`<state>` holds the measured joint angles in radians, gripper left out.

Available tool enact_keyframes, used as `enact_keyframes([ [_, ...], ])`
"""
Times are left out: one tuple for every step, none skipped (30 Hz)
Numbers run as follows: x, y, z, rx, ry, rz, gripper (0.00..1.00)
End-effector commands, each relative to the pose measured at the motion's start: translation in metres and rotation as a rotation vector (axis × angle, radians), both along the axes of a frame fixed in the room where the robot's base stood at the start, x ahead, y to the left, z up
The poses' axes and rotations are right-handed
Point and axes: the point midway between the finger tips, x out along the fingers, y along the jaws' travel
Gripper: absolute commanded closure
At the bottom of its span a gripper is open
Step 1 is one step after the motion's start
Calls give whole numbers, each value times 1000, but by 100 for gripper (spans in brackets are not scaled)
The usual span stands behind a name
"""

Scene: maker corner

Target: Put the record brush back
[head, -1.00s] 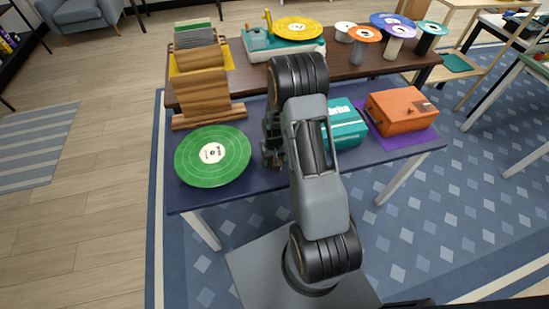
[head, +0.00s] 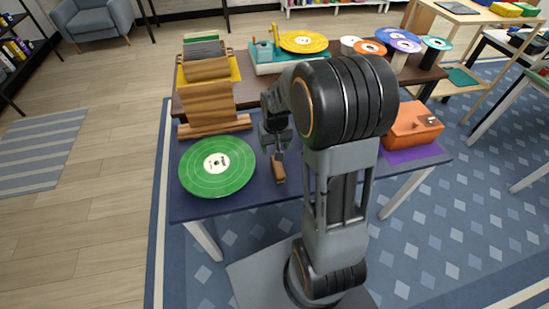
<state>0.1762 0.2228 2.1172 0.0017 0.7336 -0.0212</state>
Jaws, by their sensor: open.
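A small brown block (head: 279,179), which looks like the record brush, is on or just above the dark blue table (head: 240,203), right of the green record (head: 217,168). My gripper (head: 278,153) points down directly over it, with its jaws open. From this angle I cannot tell whether the jaws touch the block or straddle it. My arm hides the table to the right of it.
A wooden record rack (head: 207,98) stands behind the green record. A teal turntable (head: 272,62) with a yellow record and several spools stand on the rear table. An orange box (head: 410,124) sits on a purple mat (head: 420,153) at right.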

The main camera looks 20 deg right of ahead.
Motion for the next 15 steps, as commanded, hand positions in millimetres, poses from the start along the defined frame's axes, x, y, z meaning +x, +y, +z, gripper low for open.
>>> enact_keyframes([
  [-10,11,24,-5,-36,20,32],
  [-18,16,34,-7,-51,31,32],
  [-28,24,48,-9,-70,45,32],
  [-36,29,57,-11,-85,56,32],
  [-44,34,66,-12,-99,66,32],
  [-55,40,76,-13,-118,79,32],
  [-63,44,83,-14,-132,89,32],
  [-71,48,88,-14,-146,98,32],
  [-82,52,95,-15,-162,108,32],
  [-89,55,99,-15,-174,116,32],
  [-95,58,103,-15,-184,123,32],
  [-104,61,107,-14,-196,131,32],
  [-109,63,109,-14,-206,138,32],
  [-114,65,111,-14,-213,143,32],
  [-120,67,113,-14,-223,149,32],
])
